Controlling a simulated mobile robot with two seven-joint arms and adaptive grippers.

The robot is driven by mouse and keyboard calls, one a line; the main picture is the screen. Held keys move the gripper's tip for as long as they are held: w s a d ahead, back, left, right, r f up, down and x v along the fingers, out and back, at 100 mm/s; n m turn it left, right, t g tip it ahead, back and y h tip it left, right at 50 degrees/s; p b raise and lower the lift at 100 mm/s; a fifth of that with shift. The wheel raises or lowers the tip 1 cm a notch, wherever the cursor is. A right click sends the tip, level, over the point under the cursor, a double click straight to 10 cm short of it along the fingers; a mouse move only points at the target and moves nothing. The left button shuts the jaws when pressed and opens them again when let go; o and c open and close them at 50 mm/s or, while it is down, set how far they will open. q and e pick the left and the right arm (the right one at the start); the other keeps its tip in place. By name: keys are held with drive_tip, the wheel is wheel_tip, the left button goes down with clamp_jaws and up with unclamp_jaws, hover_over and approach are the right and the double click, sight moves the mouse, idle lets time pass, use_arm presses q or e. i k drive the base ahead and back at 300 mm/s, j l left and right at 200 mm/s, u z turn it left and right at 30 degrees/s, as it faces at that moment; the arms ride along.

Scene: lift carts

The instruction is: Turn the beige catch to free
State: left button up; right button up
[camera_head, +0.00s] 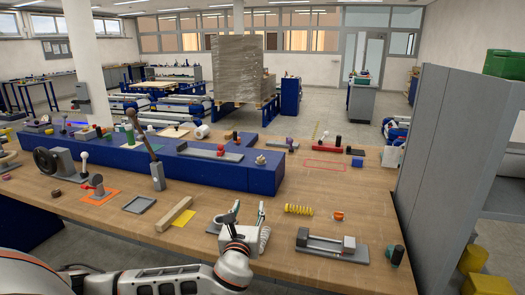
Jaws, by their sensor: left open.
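A small beige-brown knob (261,160) sits on top of the blue raised block (235,173) near its right end. It may be the beige catch, but it is too small to tell, and its turned position cannot be read. My left gripper (248,212) is over the front middle of the wooden table, its fingers spread and nothing visible between them. It is in front of the knob and apart from it. My right gripper is not in view.
A grey clamp fixture (332,245) and yellow spring (298,209) lie right of my left gripper. A wooden bar (175,213) lies left of it. A lever (150,150) stands upright farther left. A grey partition (432,165) borders the table's right side.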

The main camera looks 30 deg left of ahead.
sight(261, 160)
drive_tip(key=i+j, duration=0.3)
drive_tip(key=i, duration=0.15)
drive_tip(key=i+j, duration=0.3)
drive_tip(key=i, duration=0.1)
